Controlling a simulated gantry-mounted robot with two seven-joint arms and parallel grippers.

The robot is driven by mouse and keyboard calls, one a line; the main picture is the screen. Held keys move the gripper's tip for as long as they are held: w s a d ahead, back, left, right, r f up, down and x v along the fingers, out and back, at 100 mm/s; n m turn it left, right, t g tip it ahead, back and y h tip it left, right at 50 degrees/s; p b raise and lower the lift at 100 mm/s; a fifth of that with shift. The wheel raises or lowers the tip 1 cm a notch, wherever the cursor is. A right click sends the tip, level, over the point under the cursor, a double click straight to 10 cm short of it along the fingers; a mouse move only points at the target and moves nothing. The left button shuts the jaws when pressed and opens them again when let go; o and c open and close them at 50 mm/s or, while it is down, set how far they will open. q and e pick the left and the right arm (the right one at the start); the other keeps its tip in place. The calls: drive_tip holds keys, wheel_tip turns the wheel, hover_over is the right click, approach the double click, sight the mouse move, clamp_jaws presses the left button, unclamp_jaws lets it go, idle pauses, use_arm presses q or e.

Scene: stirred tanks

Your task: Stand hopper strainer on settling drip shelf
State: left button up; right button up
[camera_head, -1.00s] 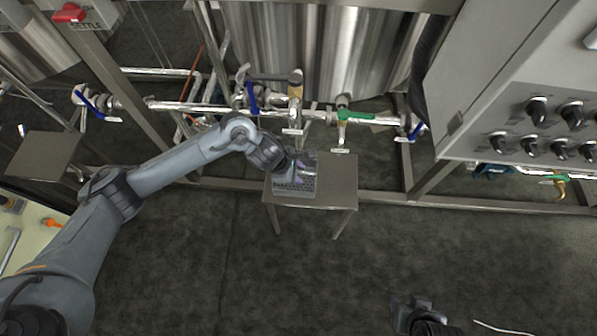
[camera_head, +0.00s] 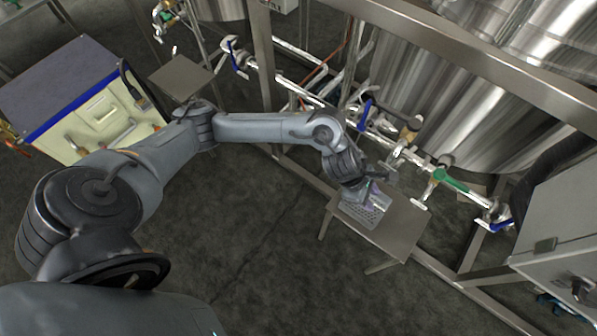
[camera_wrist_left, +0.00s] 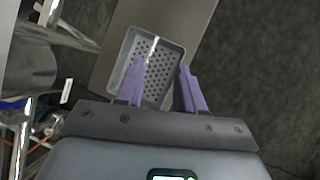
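The hopper strainer (camera_head: 362,211) is a grey, shallow, rectangular tray with a perforated floor. It rests on a steel shelf (camera_head: 402,228) below the pipes in the head view. My left gripper (camera_head: 368,196) is low over the strainer. In the left wrist view, the strainer (camera_wrist_left: 158,80) lies between and beyond the purple fingers of my left gripper (camera_wrist_left: 161,72). The fingers stand apart, and I see no grip on the strainer. A second, empty steel shelf (camera_head: 181,76) stands at the upper left; no readable label identifies it now. My right gripper is out of view.
Pipes with blue valve handles (camera_head: 366,113) and a green handle (camera_head: 451,181) run behind the strainer's shelf. A steel tank (camera_head: 440,80) stands behind them. A cart with a blue edge (camera_head: 85,95) is at the left. A grey control cabinet (camera_head: 560,220) is at the right.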

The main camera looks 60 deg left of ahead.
use_arm(q)
drive_tip(key=s+d+r+n+t+h, duration=0.1)
drive_tip(key=s+d+r+n+t, duration=0.15)
drive_tip(key=d+n, duration=0.8)
drive_tip(key=s+a+f+n+g+y, duration=0.1)
drive_tip(key=s+a+n, duration=0.8)
drive_tip(key=n, duration=0.9)
drive_tip(key=s+a+f+n+g+y, duration=0.2)
drive_tip(key=s+a+n, duration=0.7)
drive_tip(key=n, duration=0.9)
drive_tip(key=shift+f+y, duration=0.6)
drive_tip(key=shift+y, duration=0.6)
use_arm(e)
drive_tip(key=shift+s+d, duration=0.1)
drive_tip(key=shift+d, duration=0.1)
use_arm(q)
wheel_tip(320, 180, up, 59)
drive_tip(key=p, duration=5.9)
drive_tip(key=shift+r, duration=0.15)
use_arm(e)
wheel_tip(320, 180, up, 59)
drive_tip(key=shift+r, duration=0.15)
